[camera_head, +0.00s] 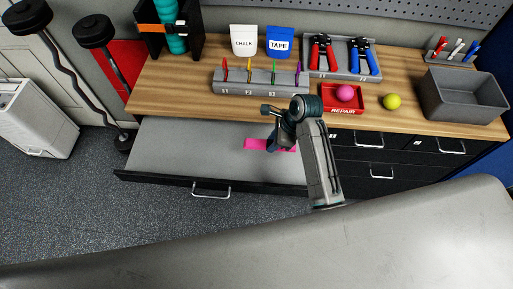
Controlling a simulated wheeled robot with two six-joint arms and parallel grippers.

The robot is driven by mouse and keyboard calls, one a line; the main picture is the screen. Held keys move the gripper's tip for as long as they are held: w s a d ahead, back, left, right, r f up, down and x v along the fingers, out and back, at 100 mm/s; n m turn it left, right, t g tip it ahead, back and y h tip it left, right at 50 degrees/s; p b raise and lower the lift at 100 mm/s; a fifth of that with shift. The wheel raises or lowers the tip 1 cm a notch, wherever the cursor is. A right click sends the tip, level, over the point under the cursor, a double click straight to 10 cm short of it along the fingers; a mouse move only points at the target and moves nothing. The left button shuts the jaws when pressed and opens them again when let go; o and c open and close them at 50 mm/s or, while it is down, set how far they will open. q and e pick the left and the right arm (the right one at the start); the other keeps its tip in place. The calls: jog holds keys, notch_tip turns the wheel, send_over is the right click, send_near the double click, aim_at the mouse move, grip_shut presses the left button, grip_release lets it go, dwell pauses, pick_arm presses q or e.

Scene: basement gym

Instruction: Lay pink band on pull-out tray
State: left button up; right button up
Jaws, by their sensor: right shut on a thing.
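The pink band (254,144) is a flat bright pink strip over the inner right part of the pull-out tray (190,150). My right gripper (272,145) points down at the band and is shut on it. The gripper and wrist hide part of the band. I cannot tell whether the band touches the tray or hangs just above it. The tray is light grey with a dark front and a metal handle, and it stands open below the bench top. My left gripper is not in view.
The wooden bench top (180,85) holds a slotted grey rack (262,88), chalk and tape bags, pliers, a red repair tray (371,106), a yellow ball (392,101) and a grey bin (462,98). A grey padded surface (250,245) fills the foreground. The tray's left side is clear.

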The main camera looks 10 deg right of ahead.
aim_at(268, 159)
notch_tip(268, 159, down, 8)
jog(key=shift+f+p, duration=0.1)
jog(key=shift+p, duration=0.9)
jog(key=shift+f, duration=0.3)
jog(key=shift+f, duration=0.1)
jog(key=o, duration=1)
jog(key=b+v, duration=0.3)
jog(key=v, duration=0.8)
jog(key=shift+d, duration=0.15)
jog(key=shift+s+d+r, duration=0.1)
jog(key=shift+s+r, duration=0.05)
jog(key=shift+r, duration=0.45)
